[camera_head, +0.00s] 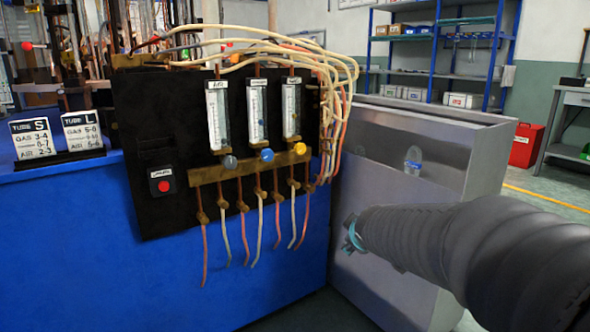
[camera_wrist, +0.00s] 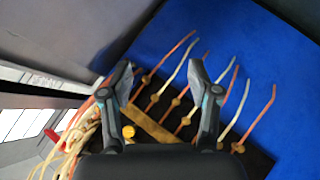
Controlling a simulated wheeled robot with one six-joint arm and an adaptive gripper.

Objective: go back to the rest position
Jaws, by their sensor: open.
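My gripper (camera_wrist: 160,72) is open in the wrist view, with its two dark fingers apart and nothing between their tips. In the head view my arm comes in from the lower right, and only a small teal part of my gripper (camera_head: 352,236) shows past its grey sleeve. It is to the right of the black gas panel (camera_head: 185,120), in front of the grey metal cabinet. The panel carries a red button (camera_head: 164,186), a grey-blue knob (camera_head: 230,162), a blue knob (camera_head: 267,155) and a yellow knob (camera_head: 300,148). The yellow knob also shows in the wrist view (camera_wrist: 128,131).
Several thin hoses hang below the brass bar (camera_head: 205,175) over the blue bench (camera_head: 80,250). Pale hoses (camera_head: 340,75) loop at the panel's right.

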